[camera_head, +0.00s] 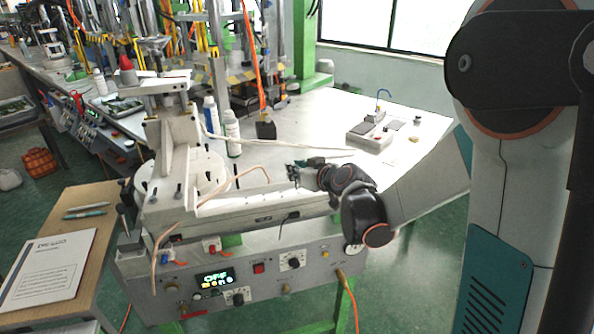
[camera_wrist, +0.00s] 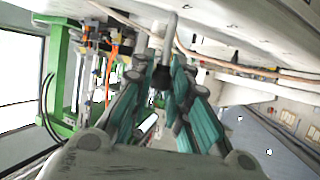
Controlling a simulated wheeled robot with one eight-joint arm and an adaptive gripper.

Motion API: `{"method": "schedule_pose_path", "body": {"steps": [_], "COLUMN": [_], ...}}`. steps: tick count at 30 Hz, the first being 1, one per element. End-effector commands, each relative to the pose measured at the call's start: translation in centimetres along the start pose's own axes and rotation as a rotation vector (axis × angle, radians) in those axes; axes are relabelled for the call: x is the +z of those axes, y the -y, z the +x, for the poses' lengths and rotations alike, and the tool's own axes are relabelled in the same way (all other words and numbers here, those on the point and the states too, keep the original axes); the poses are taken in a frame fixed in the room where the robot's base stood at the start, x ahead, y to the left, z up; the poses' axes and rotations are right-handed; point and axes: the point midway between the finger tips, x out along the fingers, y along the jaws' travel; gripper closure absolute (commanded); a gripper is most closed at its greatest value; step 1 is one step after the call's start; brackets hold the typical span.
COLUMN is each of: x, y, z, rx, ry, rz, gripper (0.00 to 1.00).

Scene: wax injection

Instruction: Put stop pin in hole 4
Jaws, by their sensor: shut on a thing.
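My gripper (camera_head: 302,172) is over the right part of the wax machine's bench top in the head view. In the wrist view my gripper (camera_wrist: 161,82) is shut on the stop pin (camera_wrist: 169,40). The pin's grey metal shaft sticks out past the fingertips, and a dark part sits between them. In the head view the pin is too small to make out. The round plate (camera_head: 208,165) of the wax machine is left of my gripper, with several small dark pins or knobs around it. I cannot make out hole 4 in either view.
The machine's upright column (camera_head: 180,135) stands by the plate. An orange-brown hose (camera_head: 240,174) curves between plate and gripper. Bottles (camera_head: 231,132) stand behind. A control panel (camera_head: 240,278) is in front, and a small grey device (camera_head: 370,136) lies on the clear tabletop at right.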

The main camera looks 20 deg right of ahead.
Motion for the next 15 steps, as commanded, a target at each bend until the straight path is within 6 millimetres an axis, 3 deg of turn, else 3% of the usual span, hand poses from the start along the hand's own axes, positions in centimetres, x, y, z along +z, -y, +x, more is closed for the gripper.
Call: {"method": "schedule_pose_path", "body": {"steps": [15], "x": [1.17], "y": [0.00], "z": [0.49], "rx": [0.000], "ry": [0.000], "rz": [0.000], "gripper": [1.00]}}
